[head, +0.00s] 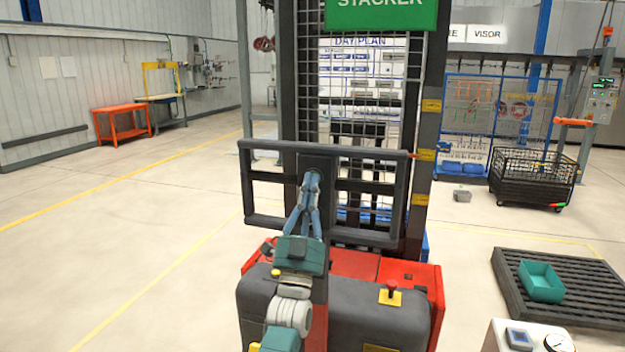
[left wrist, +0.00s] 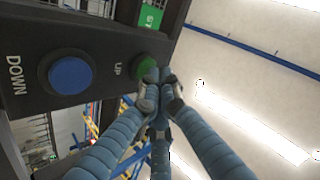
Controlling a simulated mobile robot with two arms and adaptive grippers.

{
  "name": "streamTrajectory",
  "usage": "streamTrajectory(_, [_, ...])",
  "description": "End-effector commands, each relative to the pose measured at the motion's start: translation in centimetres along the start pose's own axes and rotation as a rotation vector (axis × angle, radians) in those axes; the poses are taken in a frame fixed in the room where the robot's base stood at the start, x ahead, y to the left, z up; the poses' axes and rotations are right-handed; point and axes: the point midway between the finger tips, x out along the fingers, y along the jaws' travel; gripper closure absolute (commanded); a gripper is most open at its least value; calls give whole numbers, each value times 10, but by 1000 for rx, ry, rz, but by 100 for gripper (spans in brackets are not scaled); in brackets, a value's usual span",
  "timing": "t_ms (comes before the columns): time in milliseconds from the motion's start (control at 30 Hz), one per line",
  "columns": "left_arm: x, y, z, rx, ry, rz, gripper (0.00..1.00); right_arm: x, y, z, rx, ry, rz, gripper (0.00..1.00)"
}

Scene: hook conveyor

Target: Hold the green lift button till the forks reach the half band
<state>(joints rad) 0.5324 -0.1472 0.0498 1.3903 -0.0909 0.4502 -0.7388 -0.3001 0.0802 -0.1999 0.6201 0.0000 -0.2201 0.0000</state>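My left gripper (head: 312,180) reaches the stacker's control box at the middle of the mast in the head view. In the left wrist view its fingers (left wrist: 158,88) are drawn together, with the tips at the green UP button (left wrist: 145,68), which they partly cover. They look to be touching it, but how far it is pressed I cannot tell. The blue DOWN button (left wrist: 70,75) is beside it, uncovered. The stacker's dark carriage frame (head: 277,146) has its top bar level with the middle yellow band (head: 427,155) on the right mast post. The band lettering is unreadable. My right gripper is out of view.
The stacker's red and grey body (head: 370,312) carries a red knob (head: 391,286). A dark pallet (head: 590,290) with a teal bin (head: 540,281) lies at right. A wire cage (head: 532,180) stands behind. The floor at left is open up to an orange table (head: 120,122).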

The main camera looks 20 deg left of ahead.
Motion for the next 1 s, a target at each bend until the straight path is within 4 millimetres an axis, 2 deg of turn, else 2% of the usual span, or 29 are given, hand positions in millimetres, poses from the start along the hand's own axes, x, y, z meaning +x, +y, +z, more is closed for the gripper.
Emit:
streamTrajectory(800, [-12, -8, -8, 0, 0, 0, 100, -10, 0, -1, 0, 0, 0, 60])
streamTrajectory(1000, [-22, -17, -17, 0, -1, 1, 100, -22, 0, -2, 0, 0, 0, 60])
